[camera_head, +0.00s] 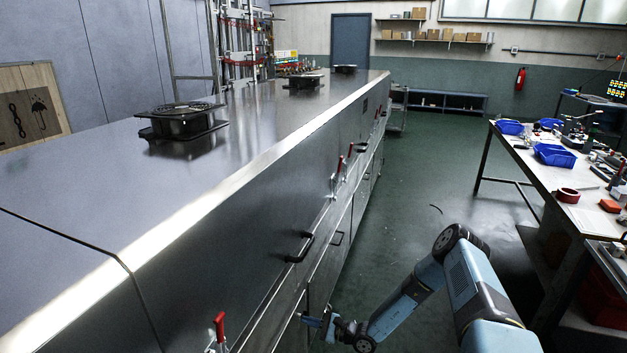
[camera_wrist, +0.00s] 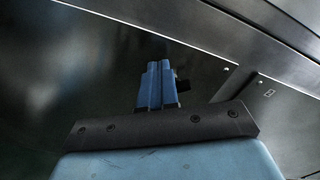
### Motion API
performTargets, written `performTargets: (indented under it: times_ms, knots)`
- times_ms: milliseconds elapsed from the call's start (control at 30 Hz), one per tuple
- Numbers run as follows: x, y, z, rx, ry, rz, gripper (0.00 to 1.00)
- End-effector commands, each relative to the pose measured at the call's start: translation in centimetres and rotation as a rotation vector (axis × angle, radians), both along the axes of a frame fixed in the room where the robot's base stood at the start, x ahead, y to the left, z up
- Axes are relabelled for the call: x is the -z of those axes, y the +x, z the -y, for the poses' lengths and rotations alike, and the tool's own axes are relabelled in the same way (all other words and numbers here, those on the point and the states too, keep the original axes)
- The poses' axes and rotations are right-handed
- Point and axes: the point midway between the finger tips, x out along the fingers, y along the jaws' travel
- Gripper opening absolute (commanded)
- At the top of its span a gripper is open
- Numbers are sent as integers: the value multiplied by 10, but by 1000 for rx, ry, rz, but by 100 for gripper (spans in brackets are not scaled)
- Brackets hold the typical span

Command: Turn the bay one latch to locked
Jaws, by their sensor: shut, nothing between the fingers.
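Red-handled latches sit along the side of the long steel dryer (camera_head: 275,195). A near one (camera_head: 219,328) is at the bottom of the head view, and a farther one (camera_head: 338,166) is midway along. I cannot tell which belongs to bay one, or whether any is locked. My gripper (camera_head: 307,318) is low beside the dryer's side, right of the near latch and apart from it. In the wrist view my gripper (camera_wrist: 158,66) has its two blue fingers together, with nothing between them. No red handle shows in the wrist view; a small dark part (camera_wrist: 182,85) shows beside the fingers.
Black bar handles (camera_head: 300,248) stick out from the dryer's side. A workbench (camera_head: 530,165) with blue bins (camera_head: 554,155) stands at the right. The green floor (camera_head: 420,190) between dryer and bench is mostly clear. A panel seam and small plate (camera_wrist: 269,92) show in the wrist view.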

Motion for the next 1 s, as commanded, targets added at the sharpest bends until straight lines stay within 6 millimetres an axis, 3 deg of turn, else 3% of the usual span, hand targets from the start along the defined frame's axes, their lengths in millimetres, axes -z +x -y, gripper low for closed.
performTargets:
  times_ms: [1000]
  knots:
    - [4, 4, 2, 0, 0, 0, 0]
